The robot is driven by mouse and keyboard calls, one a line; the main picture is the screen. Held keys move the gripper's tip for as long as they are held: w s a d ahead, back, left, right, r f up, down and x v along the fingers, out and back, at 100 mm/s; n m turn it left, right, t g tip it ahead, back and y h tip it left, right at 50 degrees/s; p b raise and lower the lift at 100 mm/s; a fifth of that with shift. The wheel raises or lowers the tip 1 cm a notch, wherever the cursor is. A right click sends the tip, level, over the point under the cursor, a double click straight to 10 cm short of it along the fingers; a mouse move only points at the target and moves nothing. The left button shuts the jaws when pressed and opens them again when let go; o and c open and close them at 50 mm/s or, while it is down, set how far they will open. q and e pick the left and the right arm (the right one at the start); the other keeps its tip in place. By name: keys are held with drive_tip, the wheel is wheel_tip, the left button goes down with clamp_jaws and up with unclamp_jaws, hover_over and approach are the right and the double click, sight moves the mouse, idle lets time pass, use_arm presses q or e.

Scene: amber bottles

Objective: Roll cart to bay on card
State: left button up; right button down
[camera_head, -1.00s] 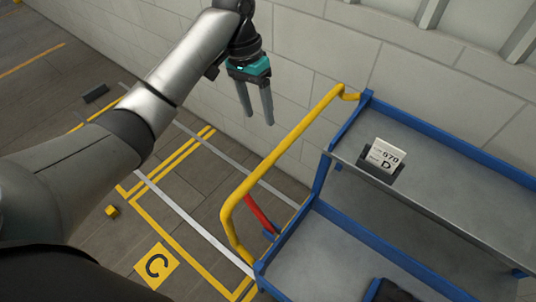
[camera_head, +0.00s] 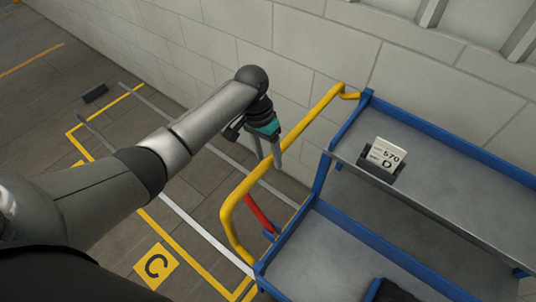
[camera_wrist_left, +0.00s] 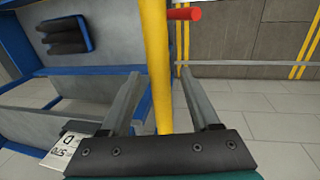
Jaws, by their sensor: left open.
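The cart (camera_head: 440,172) is blue-framed with grey shelves and stands at the right, near the wall. Its yellow handle (camera_head: 292,140) rises at its left end. A white card (camera_head: 386,155) reading 570 and D stands in a dark holder on the top shelf; it also shows in the left wrist view (camera_wrist_left: 62,147). My left gripper (camera_head: 268,160) is open at the handle's upper bar. In the left wrist view, the yellow bar (camera_wrist_left: 157,60) runs between the two open fingers (camera_wrist_left: 168,100). My right gripper is not in view.
Yellow and grey lines mark floor bays at the left. A yellow C plate (camera_head: 157,266) lies in the near bay. A dark block (camera_head: 95,93) lies farther off. A red lever (camera_head: 259,213) sits below the handle. The block wall (camera_head: 300,45) runs behind the cart.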

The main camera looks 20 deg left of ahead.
use_arm(q)
drive_tip(key=shift+f, duration=0.1)
clamp_jaws()
idle(0.5)
idle(0.9)
